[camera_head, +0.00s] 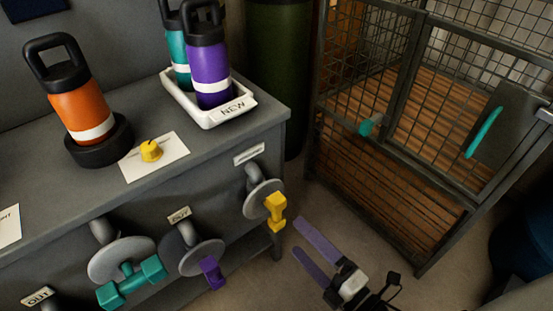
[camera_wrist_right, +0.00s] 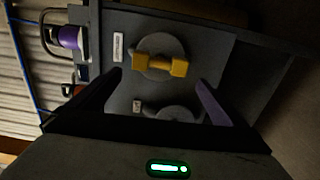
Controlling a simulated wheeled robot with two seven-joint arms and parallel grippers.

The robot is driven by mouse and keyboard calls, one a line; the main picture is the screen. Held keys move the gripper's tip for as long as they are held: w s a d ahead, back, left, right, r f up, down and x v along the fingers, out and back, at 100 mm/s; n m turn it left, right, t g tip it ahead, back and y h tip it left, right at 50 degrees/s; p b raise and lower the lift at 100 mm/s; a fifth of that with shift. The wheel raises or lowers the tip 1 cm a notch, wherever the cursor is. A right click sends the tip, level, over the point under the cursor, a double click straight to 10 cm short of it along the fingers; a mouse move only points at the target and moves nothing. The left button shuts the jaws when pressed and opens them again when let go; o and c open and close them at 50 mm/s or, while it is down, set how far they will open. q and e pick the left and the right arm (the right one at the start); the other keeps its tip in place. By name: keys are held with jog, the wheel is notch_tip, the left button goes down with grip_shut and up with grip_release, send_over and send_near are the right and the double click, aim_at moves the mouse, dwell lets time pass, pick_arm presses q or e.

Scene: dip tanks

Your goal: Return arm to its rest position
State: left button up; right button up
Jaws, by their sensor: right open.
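My right gripper (camera_head: 318,250) is at the lower middle of the head view, with two long purple-faced fingers spread apart and nothing between them. It is in the open space in front of the grey cabinet (camera_head: 60,178), to the right of the yellow valve handle (camera_head: 276,210). In the right wrist view its fingers (camera_wrist_right: 155,98) stand apart on either side, with the cabinet front beyond. The yellow handle (camera_wrist_right: 160,66) on its round grey disc shows between and above them, apart from the fingers. My left gripper is not in view.
On the cabinet stand an orange bottle (camera_head: 80,110) on a black base, a yellow knob (camera_head: 151,151), and a white tray (camera_head: 240,108) with purple (camera_head: 208,70) and teal bottles. Teal (camera_head: 132,283) and purple (camera_head: 211,271) handles protrude from the front. A mesh cage (camera_head: 400,150) stands right.

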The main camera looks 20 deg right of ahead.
pick_arm(q)
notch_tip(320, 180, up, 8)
jog(key=p, duration=1.1)
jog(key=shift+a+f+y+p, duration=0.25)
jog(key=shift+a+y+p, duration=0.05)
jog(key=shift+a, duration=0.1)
pick_arm(e)
jog(key=s+a+m+g+h, duration=0.1)
jog(key=s+m+g+h, duration=0.2)
jog(key=s+m+g, duration=0.5)
jog(key=m, duration=1.2)
jog(key=shift+s+a+h, duration=0.15)
jog(key=shift+a+h, duration=0.15)
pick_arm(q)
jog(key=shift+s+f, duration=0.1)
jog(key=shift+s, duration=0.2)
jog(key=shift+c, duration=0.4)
pick_arm(e)
jog(key=shift+c, duration=0.4)
